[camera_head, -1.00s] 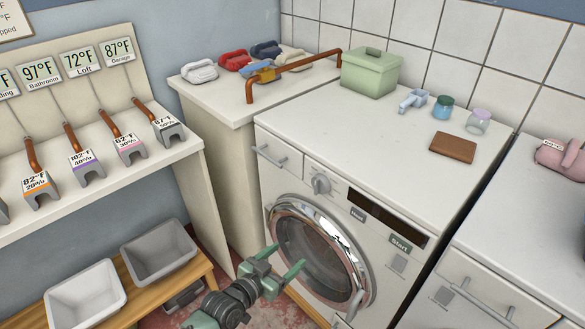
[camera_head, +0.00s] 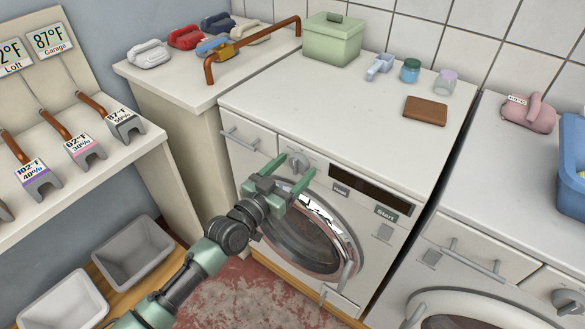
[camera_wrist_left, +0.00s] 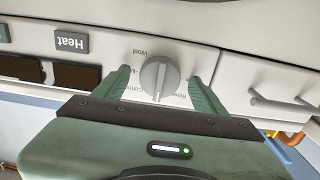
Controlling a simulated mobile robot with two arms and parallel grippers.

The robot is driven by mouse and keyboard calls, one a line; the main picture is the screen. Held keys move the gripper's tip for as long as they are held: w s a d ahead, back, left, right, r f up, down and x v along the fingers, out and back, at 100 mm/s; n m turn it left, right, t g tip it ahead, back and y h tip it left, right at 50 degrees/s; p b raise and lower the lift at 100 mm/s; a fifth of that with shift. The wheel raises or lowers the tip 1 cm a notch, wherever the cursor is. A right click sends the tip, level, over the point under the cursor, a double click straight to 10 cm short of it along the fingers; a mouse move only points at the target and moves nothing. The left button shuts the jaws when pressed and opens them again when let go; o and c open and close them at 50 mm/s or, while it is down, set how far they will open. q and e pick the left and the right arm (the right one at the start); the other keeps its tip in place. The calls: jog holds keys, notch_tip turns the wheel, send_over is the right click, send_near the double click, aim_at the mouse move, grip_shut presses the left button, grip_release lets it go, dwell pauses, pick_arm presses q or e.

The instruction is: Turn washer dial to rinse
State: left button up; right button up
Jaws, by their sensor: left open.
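The washer (camera_head: 340,125) is a white front-loader with a round glass door (camera_head: 300,240). Its grey dial (camera_head: 299,161) is on the front panel, between a drawer handle and a dark display, and partly behind a fingertip. My left gripper (camera_head: 291,173) is open just in front of the dial. In the left wrist view the dial (camera_wrist_left: 158,76) stands between the two green fingers (camera_wrist_left: 160,85), with a gap on each side. The picture there is upside down; Wool reads clearly, other labels are partly hidden. My right gripper is out of view.
A Heat button (camera_wrist_left: 71,42), a Start button (camera_head: 386,213) and a dark display (camera_head: 370,188) are beside the dial. A drawer handle (camera_head: 239,140) is to its left. A green box (camera_head: 332,40) and brown wallet (camera_head: 425,110) lie on top. A second machine (camera_head: 480,235) stands right.

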pick_arm(q)
jog(key=shift+c, duration=0.9)
jog(key=c, duration=1.2)
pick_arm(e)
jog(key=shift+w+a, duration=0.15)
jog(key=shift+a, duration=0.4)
pick_arm(q)
jog(key=shift+n, duration=0.4)
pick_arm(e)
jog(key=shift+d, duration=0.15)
pick_arm(q)
jog(key=shift+n, duration=1)
jog(key=n, duration=0.6)
jog(key=shift+b, duration=0.4)
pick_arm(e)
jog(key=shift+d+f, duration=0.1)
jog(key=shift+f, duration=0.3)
